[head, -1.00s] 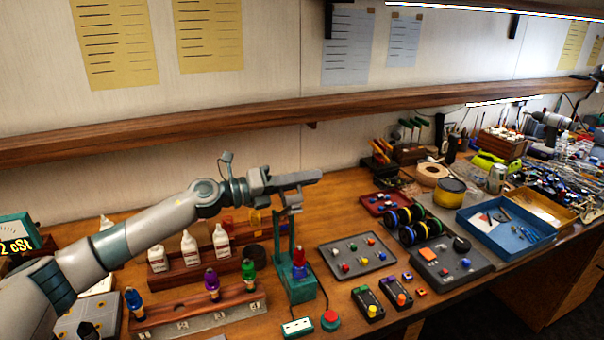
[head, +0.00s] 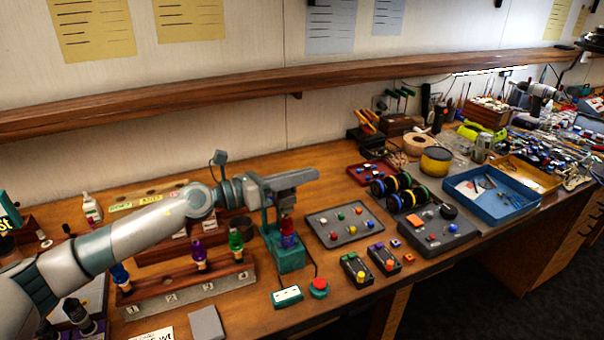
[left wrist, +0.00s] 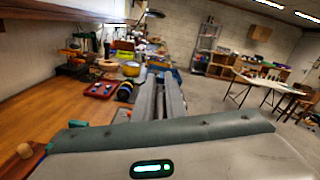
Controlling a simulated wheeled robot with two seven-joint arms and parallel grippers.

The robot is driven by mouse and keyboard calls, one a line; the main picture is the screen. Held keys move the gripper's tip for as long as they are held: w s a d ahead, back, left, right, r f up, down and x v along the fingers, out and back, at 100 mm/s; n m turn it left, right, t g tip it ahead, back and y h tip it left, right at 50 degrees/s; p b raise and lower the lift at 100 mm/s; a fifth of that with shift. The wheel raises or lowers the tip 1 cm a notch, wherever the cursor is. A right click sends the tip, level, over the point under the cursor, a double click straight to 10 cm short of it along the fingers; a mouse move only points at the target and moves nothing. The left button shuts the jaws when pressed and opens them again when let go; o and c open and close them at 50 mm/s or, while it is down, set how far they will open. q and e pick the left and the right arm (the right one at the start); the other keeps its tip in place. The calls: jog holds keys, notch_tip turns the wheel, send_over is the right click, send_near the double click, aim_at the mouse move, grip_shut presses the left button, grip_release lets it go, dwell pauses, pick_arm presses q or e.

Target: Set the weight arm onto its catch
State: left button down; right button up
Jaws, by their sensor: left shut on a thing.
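The teal stand (head: 287,257) stands on the bench with a small red and purple bottle (head: 288,236) on it. My left gripper (head: 312,176) is directly above the stand, reaching to the right, with its fingers closed. It is shut on the weight arm, which the fingers and wrist mostly hide. A grey block shows just under the fingers, close above the bottle top. I cannot make out the catch, or whether the arm touches it. In the left wrist view the gripper's long fingers (left wrist: 160,97) lie side by side. My right gripper is not in view.
A wooden rack (head: 185,290) with coloured bottles stands left of the stand. A white strip (head: 287,297) and a red button (head: 319,287) lie in front. A grey tray (head: 345,226) of small parts is to the right. A wooden shelf (head: 200,102) runs above.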

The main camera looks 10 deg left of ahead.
pick_arm(q)
jog(key=shift+f, duration=0.15)
jog(key=c, duration=1.8)
grip_release()
jog(key=shift+s+d, duration=0.1)
jog(key=shift+c, duration=0.2)
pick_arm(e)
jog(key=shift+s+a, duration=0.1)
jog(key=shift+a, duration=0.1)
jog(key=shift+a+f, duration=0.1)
